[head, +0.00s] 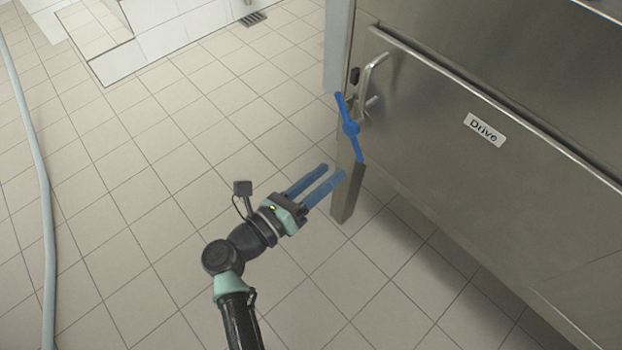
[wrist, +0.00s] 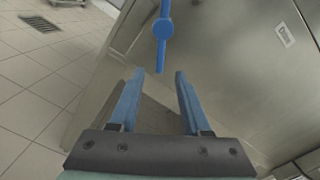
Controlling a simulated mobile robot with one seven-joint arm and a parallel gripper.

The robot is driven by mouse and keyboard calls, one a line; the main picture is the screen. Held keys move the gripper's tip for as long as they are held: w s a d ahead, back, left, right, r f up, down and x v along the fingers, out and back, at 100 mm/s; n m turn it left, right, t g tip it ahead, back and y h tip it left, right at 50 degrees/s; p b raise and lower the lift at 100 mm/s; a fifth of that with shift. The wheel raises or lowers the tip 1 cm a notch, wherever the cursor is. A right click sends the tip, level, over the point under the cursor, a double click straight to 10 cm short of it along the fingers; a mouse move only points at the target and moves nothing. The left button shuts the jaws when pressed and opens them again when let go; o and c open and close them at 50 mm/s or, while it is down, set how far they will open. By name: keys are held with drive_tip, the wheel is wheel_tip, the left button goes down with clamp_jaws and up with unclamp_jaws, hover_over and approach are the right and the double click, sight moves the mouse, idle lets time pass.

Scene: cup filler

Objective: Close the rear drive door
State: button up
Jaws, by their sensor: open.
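The rear drive door is a large steel panel (head: 470,180) with a white "Drive" label (head: 485,129); it fills the right of the head view. A metal lever handle (head: 375,75) sits near its upper left corner. A blue two-armed knob (head: 350,128) is at the left edge, below the handle, its arms nearly upright. The blue knob also shows at the top of the wrist view (wrist: 162,28), ahead of my fingers. My gripper (head: 333,171) is open and empty, just left of and below the knob, apart from it.
A steel leg (head: 346,190) of the machine stands close to my fingertips. A grey hose (head: 45,220) runs along the far left. A tiled ledge (head: 95,45) and a floor drain (head: 252,19) are at the back.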

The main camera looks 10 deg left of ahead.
drive_tip(key=v, duration=0.3)
drive_tip(key=shift+s+a, duration=0.2)
drive_tip(key=shift+s, duration=0.1)
drive_tip(key=shift+r, duration=0.1)
